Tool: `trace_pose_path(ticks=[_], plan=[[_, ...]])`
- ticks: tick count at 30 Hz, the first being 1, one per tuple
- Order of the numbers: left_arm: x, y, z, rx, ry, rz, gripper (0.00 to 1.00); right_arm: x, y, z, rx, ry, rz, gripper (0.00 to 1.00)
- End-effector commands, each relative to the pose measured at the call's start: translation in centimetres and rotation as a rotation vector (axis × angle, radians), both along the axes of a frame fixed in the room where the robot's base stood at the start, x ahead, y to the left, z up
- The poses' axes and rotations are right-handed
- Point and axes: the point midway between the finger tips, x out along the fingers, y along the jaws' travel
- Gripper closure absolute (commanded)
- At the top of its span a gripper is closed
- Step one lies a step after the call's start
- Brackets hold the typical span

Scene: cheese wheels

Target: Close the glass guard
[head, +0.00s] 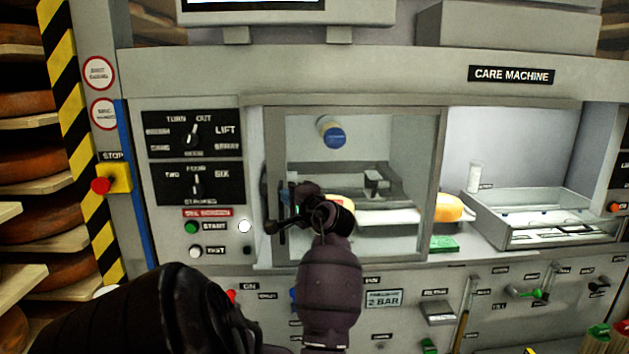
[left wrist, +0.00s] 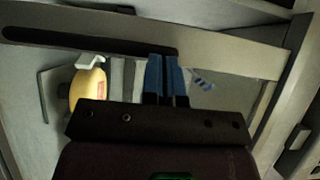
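The glass guard (head: 437,150) is a clear pane in a grey metal frame on the care machine. In the head view it covers the left part of the work opening, and the right part is uncovered. Its frame also shows in the left wrist view (left wrist: 225,60), with a long dark bar (left wrist: 80,38) along it. My left gripper (head: 286,200) is at the guard's left edge. Its blue fingers (left wrist: 165,75) are close together, tips near the end of the dark bar; I see nothing held between them, and contact is unclear. My right gripper is not in view.
A yellow cheese (head: 449,208) sits inside the machine, partly behind the guard. A metal tray (head: 480,222) stands in the uncovered right part. A control panel (head: 195,190) and a red stop button (head: 101,186) are left. Cheese shelves (head: 40,187) stand farther left.

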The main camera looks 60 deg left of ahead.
Motion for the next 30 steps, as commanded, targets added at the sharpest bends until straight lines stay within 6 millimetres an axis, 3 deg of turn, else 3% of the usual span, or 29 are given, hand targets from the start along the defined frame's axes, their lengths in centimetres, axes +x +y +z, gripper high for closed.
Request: trace_pose_path(ticks=[1, 3, 9, 30], plan=[[-1.1, 0.5, 0.6, 0.002, 0.0, 0.001, 1.0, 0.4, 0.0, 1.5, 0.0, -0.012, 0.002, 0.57], [-2.3, 0.9, 0.5, 0.002, 0.0, 0.002, 1.0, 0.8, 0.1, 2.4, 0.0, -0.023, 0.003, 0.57], [-4.2, 1.8, 0.2, 0.002, 0.0, -0.001, 1.0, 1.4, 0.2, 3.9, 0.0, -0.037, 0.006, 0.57], [-4.9, 2.2, 0.0, 0.002, -0.001, 0.0, 1.0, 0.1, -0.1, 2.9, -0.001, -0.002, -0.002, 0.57]])
